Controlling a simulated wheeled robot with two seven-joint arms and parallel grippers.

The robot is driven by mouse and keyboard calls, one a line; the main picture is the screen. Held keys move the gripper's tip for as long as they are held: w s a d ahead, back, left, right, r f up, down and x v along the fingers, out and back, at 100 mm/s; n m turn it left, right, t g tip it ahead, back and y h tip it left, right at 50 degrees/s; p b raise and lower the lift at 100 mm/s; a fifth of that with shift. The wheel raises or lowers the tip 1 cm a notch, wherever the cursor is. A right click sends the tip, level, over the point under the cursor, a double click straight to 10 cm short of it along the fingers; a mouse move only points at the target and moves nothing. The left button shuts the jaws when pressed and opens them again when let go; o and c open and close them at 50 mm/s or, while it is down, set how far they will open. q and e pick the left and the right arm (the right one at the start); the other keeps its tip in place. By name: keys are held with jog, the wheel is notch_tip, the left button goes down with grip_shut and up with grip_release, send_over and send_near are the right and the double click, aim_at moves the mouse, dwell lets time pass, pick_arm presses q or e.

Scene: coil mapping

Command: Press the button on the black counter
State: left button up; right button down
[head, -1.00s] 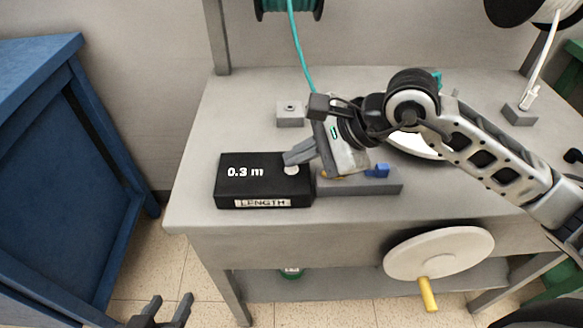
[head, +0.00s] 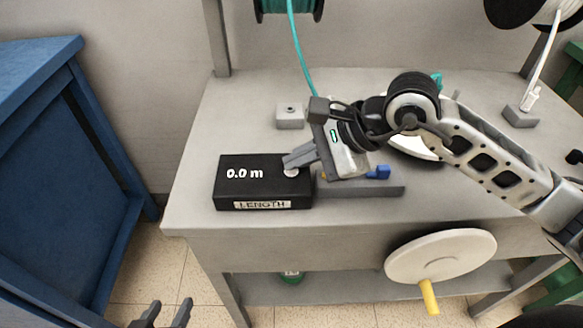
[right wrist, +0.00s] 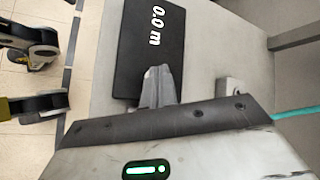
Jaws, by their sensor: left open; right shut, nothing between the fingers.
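The black counter (head: 262,182) is a box labelled LENGTH on the left part of the grey workbench, and its display reads 0.0 m. Its round white button (head: 291,173) is on the top near the right end, partly covered by my right gripper. My right gripper (head: 287,163) is shut and empty, its fingertips at the button. In the right wrist view the counter (right wrist: 135,50) also reads 0.0 m, and the shut fingers (right wrist: 153,82) reach its edge and hide the button. My left gripper (head: 167,312) is open, low at the bottom edge, in front of the bench.
A grey rail with a blue clamp (head: 379,172) lies right of the counter. A small grey block (head: 290,116) stands behind it. A white wheel with a yellow handle (head: 440,257) is on the bench front. A teal cable (head: 301,50) hangs from a spool. A blue cabinet (head: 50,180) stands left.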

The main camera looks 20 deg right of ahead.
aim_at(298, 174)
jog(key=shift+f, duration=0.15)
dwell(0.3)
jog(key=shift+r, duration=0.9)
jog(key=shift+p, duration=0.3)
notch_tip(298, 174, up, 5)
jog(key=p, duration=0.2)
jog(key=shift+p, duration=0.35)
